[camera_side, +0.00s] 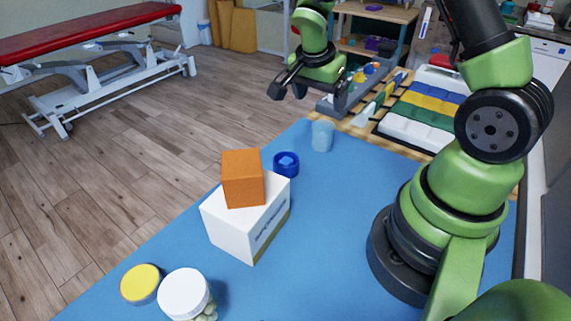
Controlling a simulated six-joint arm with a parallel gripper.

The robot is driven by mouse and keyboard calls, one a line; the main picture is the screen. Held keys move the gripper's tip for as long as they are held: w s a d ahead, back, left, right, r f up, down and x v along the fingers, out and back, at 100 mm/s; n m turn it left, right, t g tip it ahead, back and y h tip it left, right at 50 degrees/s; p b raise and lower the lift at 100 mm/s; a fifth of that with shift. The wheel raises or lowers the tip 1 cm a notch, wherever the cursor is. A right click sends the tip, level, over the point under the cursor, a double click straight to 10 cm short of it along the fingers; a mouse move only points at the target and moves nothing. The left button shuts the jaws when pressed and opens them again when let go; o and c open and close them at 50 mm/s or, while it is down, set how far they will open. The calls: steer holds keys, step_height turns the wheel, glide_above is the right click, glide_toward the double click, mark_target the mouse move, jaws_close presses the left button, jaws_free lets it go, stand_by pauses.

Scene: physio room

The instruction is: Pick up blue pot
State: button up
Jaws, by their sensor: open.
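The blue pot (286,172), a small round blue container with a lighter blue patch on top, stands on the blue table mat (345,230). It is just behind the white box and close to the mat's left edge. The box hides part of its lower side. My gripper (287,91) is open and empty. It hangs in the air above and behind the pot in the picture, well apart from it.
A white box (236,228) with an orange block (242,178) on it stands before the pot. A translucent cup (322,136) is behind it, to the right. A yellow-lidded pot (140,284) and white-lidded jar (184,293) are in front. The mat's middle is clear.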

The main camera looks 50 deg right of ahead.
steer(key=shift+o, duration=0.2)
stand_by(0.4)
steer(key=n+y, duration=0.3)
steer(key=n, duration=1.8)
glide_above(284, 160)
steer(key=s+a, duration=0.2)
step_height(284, 160, down, 7)
steer(key=shift+d+r, duration=0.15)
steer(key=f, duration=0.5)
steer(key=shift+w+f, duration=0.3)
steer(key=shift+w, duration=0.05)
steer(key=c, duration=1)
